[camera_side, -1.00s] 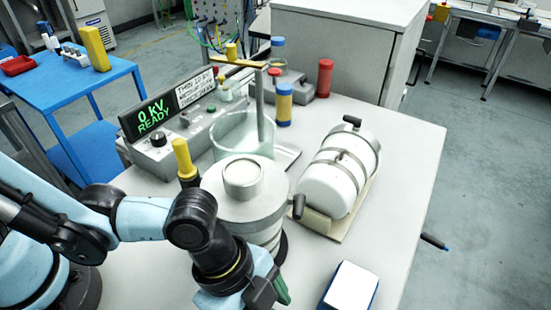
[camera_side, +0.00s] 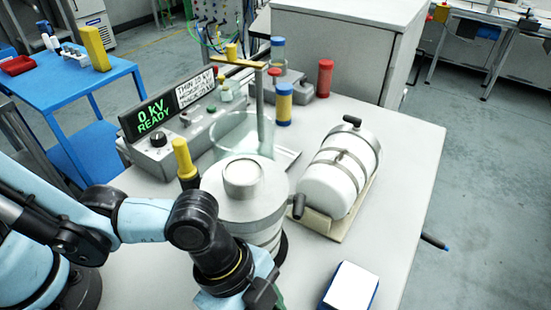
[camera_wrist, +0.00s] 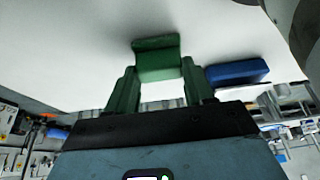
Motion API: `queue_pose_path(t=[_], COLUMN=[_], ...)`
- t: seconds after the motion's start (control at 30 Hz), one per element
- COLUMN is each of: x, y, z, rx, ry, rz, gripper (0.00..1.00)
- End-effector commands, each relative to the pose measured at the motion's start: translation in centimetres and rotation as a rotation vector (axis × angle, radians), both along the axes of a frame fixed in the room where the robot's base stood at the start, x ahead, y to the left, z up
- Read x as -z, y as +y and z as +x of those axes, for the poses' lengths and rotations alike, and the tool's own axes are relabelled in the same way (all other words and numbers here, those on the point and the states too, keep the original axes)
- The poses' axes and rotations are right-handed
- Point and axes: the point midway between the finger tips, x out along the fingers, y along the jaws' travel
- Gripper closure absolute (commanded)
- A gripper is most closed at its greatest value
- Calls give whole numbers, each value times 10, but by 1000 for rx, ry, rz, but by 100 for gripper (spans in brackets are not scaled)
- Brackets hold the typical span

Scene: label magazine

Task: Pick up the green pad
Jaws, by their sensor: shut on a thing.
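The green pad (camera_wrist: 157,58) shows in the wrist view, a small green block between the two green fingers of my gripper (camera_wrist: 158,72). My gripper is shut on it, with a finger at each side. In the side view my gripper (camera_side: 276,301) is at the bottom edge, in front of the grey metal cylinder. Its fingertips and the green pad are cut off or hidden there. The wrist view does not clearly show whether the pad touches the white surface.
A blue block with a white top (camera_side: 349,289) lies to the right of my gripper; its blue side shows in the wrist view (camera_wrist: 238,72). The grey cylinder (camera_side: 243,207) and a strapped white tank (camera_side: 338,170) stand behind. The white table (camera_side: 400,160) has bare room at right.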

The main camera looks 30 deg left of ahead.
Motion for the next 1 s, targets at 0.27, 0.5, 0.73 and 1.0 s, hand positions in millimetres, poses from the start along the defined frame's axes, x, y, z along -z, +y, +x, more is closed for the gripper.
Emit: queue_pose_path(t=[0.27, 0.5, 0.73, 1.0], x=[-13, -39, -67, -92], y=[0, 0, 0, 0], z=[0, 0, 0, 0], rx=[0, 0, 0, 0], ry=[0, 0, 0, 0], rz=[0, 0, 0, 0], gripper=[78, 78, 78, 78])
